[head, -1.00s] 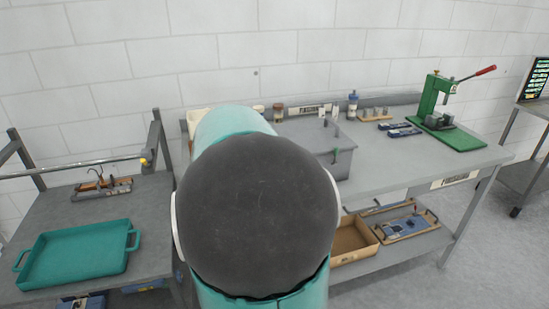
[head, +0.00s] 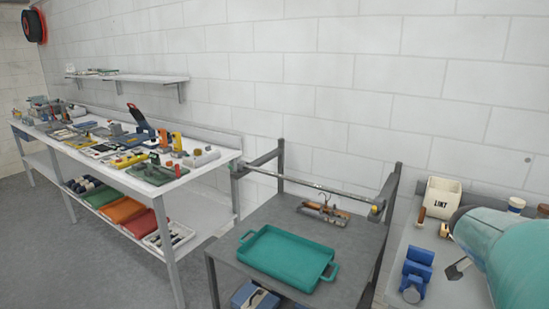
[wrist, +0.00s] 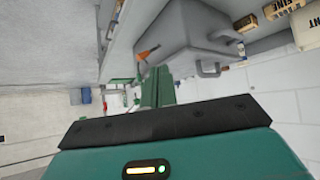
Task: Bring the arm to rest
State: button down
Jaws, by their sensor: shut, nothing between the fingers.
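My gripper (wrist: 157,82) shows in the wrist view just beyond the black edge of my teal hand housing. Its fingers are together, with nothing seen between them. In the wrist view, which is turned over, a grey lidded bin (wrist: 180,35) with a handle is beyond the fingers, apart from them as far as I can tell. In the head view a teal part of my arm (head: 510,255) covers the right edge, over the bench there. My fingertips cannot be made out in the head view.
A teal tray (head: 288,262) lies on the grey cart (head: 345,265). A blue vise (head: 416,275) and a white box (head: 438,198) stand on the right bench near my arm. A long white bench (head: 215,157) with many tools is at left. Grey floor is open in front of it.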

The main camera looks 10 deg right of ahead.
jog(key=w+a+n+t+y, duration=0.2)
jog(key=a+n, duration=0.2)
jog(key=a, duration=0.6)
jog(key=w+a+n+t+y, duration=0.2)
jog(key=a+n, duration=0.2)
jog(key=a, duration=0.6)
jog(key=s+a+n+t+y, duration=0.1)
jog(key=a+n, duration=0.4)
jog(key=a, duration=0.6)
jog(key=s+a+f+n+t+y, duration=0.1)
jog(key=s+a+n+y, duration=0.2)
jog(key=a, duration=0.8)
jog(key=n+y, duration=0.1)
jog(key=n, duration=0.1)
jog(key=shift+s+a+f+n, duration=0.25)
jog(key=shift+a+n, duration=0.05)
jog(key=shift+d, duration=0.2)
